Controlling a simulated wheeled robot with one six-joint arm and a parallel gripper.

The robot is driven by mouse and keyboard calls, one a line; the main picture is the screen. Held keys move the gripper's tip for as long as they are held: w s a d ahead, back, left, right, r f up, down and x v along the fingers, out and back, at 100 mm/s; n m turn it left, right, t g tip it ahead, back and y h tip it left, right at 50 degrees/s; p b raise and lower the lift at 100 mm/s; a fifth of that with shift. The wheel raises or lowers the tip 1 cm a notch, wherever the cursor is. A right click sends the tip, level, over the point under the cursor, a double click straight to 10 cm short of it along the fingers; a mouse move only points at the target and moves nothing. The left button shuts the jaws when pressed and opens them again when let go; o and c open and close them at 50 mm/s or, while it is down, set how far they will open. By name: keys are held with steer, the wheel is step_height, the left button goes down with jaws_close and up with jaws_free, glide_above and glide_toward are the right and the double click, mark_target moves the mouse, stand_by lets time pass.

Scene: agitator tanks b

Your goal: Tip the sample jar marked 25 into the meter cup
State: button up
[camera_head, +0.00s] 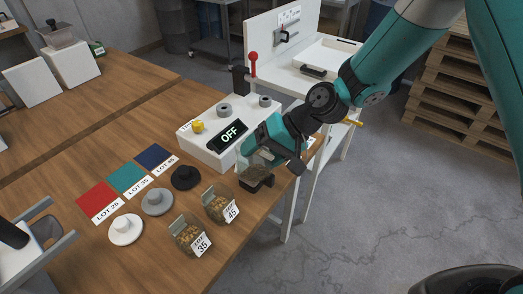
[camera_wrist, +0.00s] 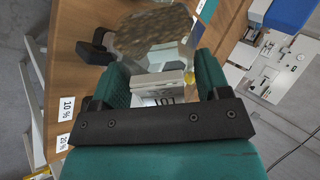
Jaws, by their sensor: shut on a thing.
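My gripper (camera_wrist: 160,92) is shut on a clear sample jar (camera_wrist: 168,58) of brown grains, which show in the upper middle of the wrist view. In the head view my gripper (camera_head: 268,154) is at the table's right edge, just right of the white meter (camera_head: 205,148), whose display reads OFF. The held jar (camera_head: 249,173) is partly hidden by my gripper; its number cannot be read. A dark handled part (camera_wrist: 95,48) is beside the jar in the wrist view. I cannot tell which part is the meter cup, nor whether grains are falling.
Jars marked 35 (camera_head: 187,233) and 45 (camera_head: 217,204) stand at the table's front. White (camera_head: 125,229), grey (camera_head: 157,202) and black (camera_head: 185,177) knobbed discs lie near red (camera_head: 98,199), teal (camera_head: 127,178) and navy (camera_head: 154,157) lot mats. A red-knobbed lever (camera_head: 253,66) stands behind the meter.

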steer(key=shift+w+r+p, duration=0.1)
steer(key=shift+p, duration=0.35)
steer(key=shift+w+m+g+p, duration=0.15)
steer(key=shift+m+g+p, duration=0.15)
steer(key=shift+g, duration=0.2)
steer(key=shift+w+a+r+m+g+p, duration=0.1)
steer(key=shift+w+r+m+g+p, duration=0.15)
steer(key=shift+p, duration=0.45)
steer(key=shift+w+m+g+p, duration=0.15)
steer(key=shift+g+p, duration=0.2)
steer(key=shift+p, duration=0.3)
steer(key=shift+w+g+p, duration=0.15)
steer(key=shift+g+p, duration=0.15)
steer(key=shift+p, duration=0.1)
steer(key=shift+w+r+m+g+p, duration=0.15)
steer(key=shift+w+m+g+p, duration=0.15)
steer(key=shift+g+p, duration=0.15)
steer(key=shift+a, duration=0.1)
